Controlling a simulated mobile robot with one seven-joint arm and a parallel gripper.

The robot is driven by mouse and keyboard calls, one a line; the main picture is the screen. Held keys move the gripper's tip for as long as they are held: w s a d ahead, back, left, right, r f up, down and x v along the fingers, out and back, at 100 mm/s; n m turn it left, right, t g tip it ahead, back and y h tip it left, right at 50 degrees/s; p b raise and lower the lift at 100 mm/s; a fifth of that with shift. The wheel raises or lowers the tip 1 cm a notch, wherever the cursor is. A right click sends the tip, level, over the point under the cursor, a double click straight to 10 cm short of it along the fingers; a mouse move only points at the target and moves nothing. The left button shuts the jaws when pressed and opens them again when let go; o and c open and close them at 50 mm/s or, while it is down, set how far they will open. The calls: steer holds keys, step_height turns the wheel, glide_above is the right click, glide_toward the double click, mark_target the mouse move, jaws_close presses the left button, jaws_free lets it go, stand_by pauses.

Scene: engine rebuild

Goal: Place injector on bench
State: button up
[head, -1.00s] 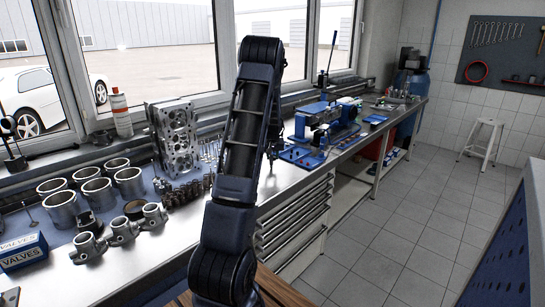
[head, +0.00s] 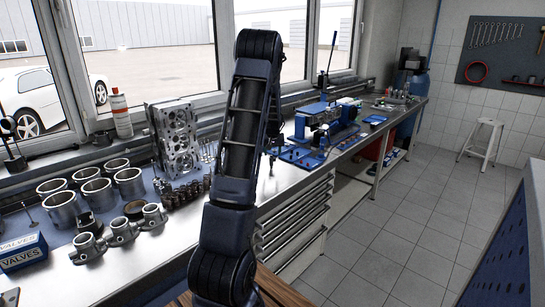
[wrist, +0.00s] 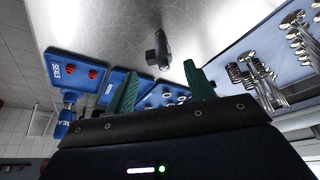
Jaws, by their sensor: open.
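In the wrist view a small dark grey metal part, which looks like the injector (wrist: 158,50), is on the bare steel bench top (wrist: 110,28). My gripper (wrist: 161,74) has two green fingers spread apart, with nothing between them. The injector shows just beyond the fingertips, about midway between them, and appears clear of both. In the head view my arm covers part of the bench, and I cannot make out the injector there.
Blue seal trays (wrist: 75,73) lie left of the injector in the wrist view, and valve springs (wrist: 243,75) lie to the right. In the head view a cylinder head (head: 175,138) and several cylinder liners (head: 62,208) stand left of my arm. A blue fixture (head: 325,118) stands to the right.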

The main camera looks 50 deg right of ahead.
steer(key=v, duration=0.9)
steer(key=w+a+r+n, duration=0.15)
steer(key=a+r, duration=0.35)
steer(key=a, duration=0.7)
steer(key=w+a+r+n+t+y, duration=0.15)
steer(key=a+r, duration=0.25)
steer(key=a, duration=0.9)
steer(key=a+r+n+g+h, duration=0.15)
steer(key=a+r, duration=0.35)
steer(key=a, duration=0.7)
steer(key=s+a+f+n+t+y, duration=0.1)
steer(key=s+a+n+y, duration=0.2)
steer(key=s+a, duration=1.7)
steer(key=a+n, duration=0.1)
steer(key=a, duration=0.2)
steer(key=shift+a+t, duration=0.3)
